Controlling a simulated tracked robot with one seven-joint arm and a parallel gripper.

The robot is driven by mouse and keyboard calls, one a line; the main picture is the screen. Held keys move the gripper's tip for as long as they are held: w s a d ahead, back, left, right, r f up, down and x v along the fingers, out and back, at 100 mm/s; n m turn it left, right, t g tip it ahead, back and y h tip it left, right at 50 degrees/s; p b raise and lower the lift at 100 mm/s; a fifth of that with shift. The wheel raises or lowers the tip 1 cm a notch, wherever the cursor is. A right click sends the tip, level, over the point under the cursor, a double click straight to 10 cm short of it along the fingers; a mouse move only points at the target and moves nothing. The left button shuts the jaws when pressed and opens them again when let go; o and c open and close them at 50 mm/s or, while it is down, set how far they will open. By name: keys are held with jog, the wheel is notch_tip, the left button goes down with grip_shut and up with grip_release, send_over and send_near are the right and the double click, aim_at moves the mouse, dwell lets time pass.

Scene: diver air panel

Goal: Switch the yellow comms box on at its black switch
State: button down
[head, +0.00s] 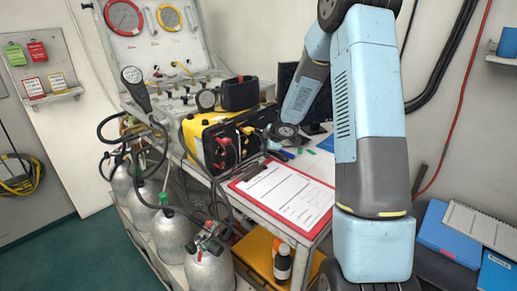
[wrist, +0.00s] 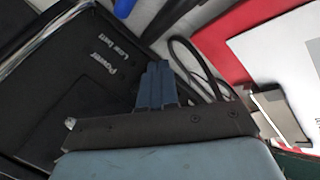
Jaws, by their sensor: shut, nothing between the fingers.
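The yellow comms box (head: 192,130) stands on the bench in the head view, its black front facing right with red and black connectors and cables on it. In the wrist view its black panel (wrist: 60,85) fills the left side, with white "Power" and "Low batt" labels. My gripper (wrist: 158,75) is shut and empty, its fingertips close over the panel's edge beside the labels. I cannot tell whether they touch the panel. The black switch cannot be made out; my gripper's body covers the lower part of the panel. In the head view my wrist is right beside the box's front.
A red clipboard (head: 318,229) with paper lies in front of the box, and its edge shows in the wrist view (wrist: 232,58). Cables loop near the box. Grey cylinders (head: 172,232) stand below the bench at left. Blue folders (head: 443,235) are at right.

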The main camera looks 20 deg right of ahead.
jog(key=shift+w+a, duration=0.3)
jog(key=shift+a, duration=0.45)
dwell(0.8)
jog(key=shift+s+f, duration=0.35)
jog(key=shift+s, duration=0.1)
jog(key=shift+s+d+f, duration=0.1)
jog(key=shift+s+d, duration=0.05)
jog(key=shift+s, duration=0.15)
jog(key=shift+s+d+f, duration=0.1)
jog(key=shift+s+d, duration=0.2)
jog(key=shift+d, duration=0.1)
jog(key=shift+s+d+r, duration=0.25)
jog(key=shift+s+d, duration=0.35)
jog(key=shift+s, duration=0.05)
jog(key=shift+s+d+r, duration=0.2)
jog(key=shift+s+d, duration=0.4)
jog(key=shift+s, duration=0.05)
